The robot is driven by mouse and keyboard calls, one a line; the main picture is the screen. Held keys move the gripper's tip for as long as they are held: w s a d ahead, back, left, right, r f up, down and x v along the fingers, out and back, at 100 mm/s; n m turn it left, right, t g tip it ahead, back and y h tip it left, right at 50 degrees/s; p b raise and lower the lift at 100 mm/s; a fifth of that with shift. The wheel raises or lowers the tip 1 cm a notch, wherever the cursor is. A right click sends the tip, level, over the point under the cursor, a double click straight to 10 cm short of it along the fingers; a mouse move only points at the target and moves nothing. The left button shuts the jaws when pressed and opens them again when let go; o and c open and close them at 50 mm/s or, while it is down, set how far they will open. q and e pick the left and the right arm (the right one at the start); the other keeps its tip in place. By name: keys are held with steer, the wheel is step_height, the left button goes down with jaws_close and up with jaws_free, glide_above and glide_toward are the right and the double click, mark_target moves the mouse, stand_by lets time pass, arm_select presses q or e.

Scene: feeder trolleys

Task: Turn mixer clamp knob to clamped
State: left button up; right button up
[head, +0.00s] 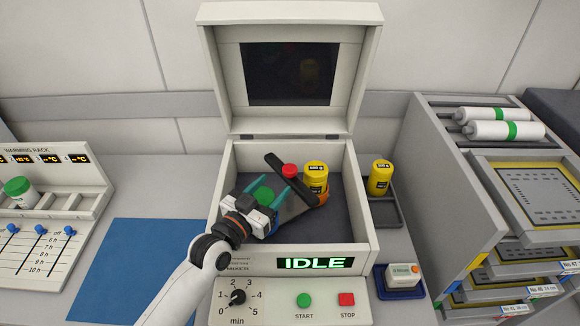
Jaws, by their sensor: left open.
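The mixer (228,165) stands in the middle with its lid (208,65) raised. Inside its bowl a black clamp bar (305,186) lies slantwise and carries a red knob (290,171), which I take as the clamp knob. My left gripper (268,178) reaches into the bowl from the front left, open, with teal fingers. The red knob is close to the tip of its right finger; I cannot tell if they touch. A green lid (263,196) shows between and below the fingers, partly hidden. A yellow pot (316,174) stands at the bar's right end. My right gripper is not in view.
The display reads IDLE (315,263); a dial (238,297), START (304,300) and STOP (347,299) buttons sit below. Another yellow pot (380,177) stands on a side tray right. A warming rack (50,180) is left, a drawer trolley (440,160) right. A blue mat (125,265) is bare.

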mark_target(286, 174)
arm_select(q)
steer(key=x, duration=0.8)
steer(key=shift+d+f, duration=0.1)
steer(key=shift+c, duration=0.5)
jaws_close()
